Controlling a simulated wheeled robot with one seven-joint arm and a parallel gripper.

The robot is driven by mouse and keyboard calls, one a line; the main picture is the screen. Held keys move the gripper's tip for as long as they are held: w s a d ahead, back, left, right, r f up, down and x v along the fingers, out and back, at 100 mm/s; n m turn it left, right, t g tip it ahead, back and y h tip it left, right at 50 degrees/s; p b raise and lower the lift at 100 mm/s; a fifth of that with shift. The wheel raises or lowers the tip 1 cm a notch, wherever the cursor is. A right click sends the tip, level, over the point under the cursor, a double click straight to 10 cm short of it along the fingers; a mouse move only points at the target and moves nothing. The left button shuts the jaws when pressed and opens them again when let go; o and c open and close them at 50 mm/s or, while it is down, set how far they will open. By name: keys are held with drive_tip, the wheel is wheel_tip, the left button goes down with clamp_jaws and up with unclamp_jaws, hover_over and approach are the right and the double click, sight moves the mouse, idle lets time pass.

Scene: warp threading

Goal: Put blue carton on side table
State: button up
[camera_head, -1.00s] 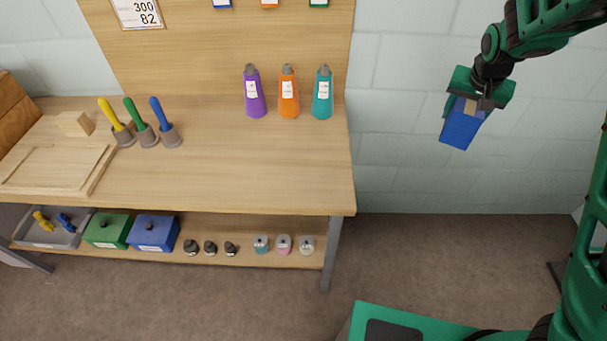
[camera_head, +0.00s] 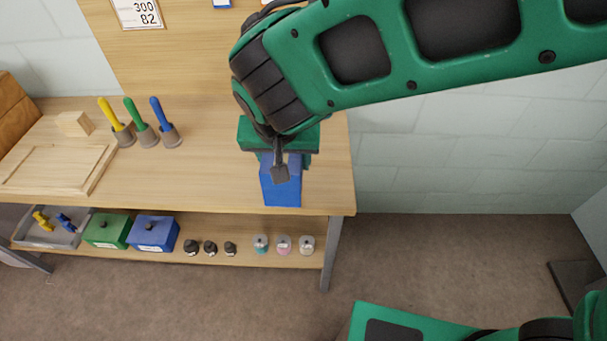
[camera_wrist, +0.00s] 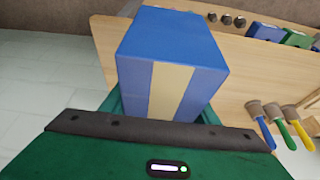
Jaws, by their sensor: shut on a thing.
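The blue carton (camera_head: 281,188) is in my gripper (camera_head: 280,166), in front of the right part of the wooden workbench in the head view. In the wrist view the blue carton (camera_wrist: 172,55) shows a cream stripe and sits between the green fingers of my gripper (camera_wrist: 165,108). My gripper is shut on it. I cannot tell how high the carton is above the bench top. No piece of furniture that is clearly a separate side table shows in either view.
The workbench (camera_head: 200,190) holds yellow, green and blue-handled tools (camera_head: 143,125) and a wooden frame (camera_head: 55,167). Its lower shelf (camera_head: 212,258) carries a green box (camera_head: 107,231), a blue box (camera_head: 153,233) and several small jars.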

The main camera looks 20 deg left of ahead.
drive_tip(key=shift+s+a+r, duration=0.1)
drive_tip(key=shift+s+a, duration=0.2)
drive_tip(key=shift+s, duration=0.3)
drive_tip(key=w+f, duration=0.2)
drive_tip(key=w, duration=0.1)
drive_tip(key=w+f, duration=0.2)
drive_tip(key=w, duration=0.2)
drive_tip(key=w+f, duration=0.3)
drive_tip(key=w, duration=0.1)
drive_tip(key=shift+w+d, duration=0.1)
drive_tip(key=shift+d, duration=0.25)
drive_tip(key=shift+f, duration=1.95)
drive_tip(key=o, duration=1.3)
drive_tip(key=shift+f, duration=0.15)
drive_tip(key=v, duration=1.2)
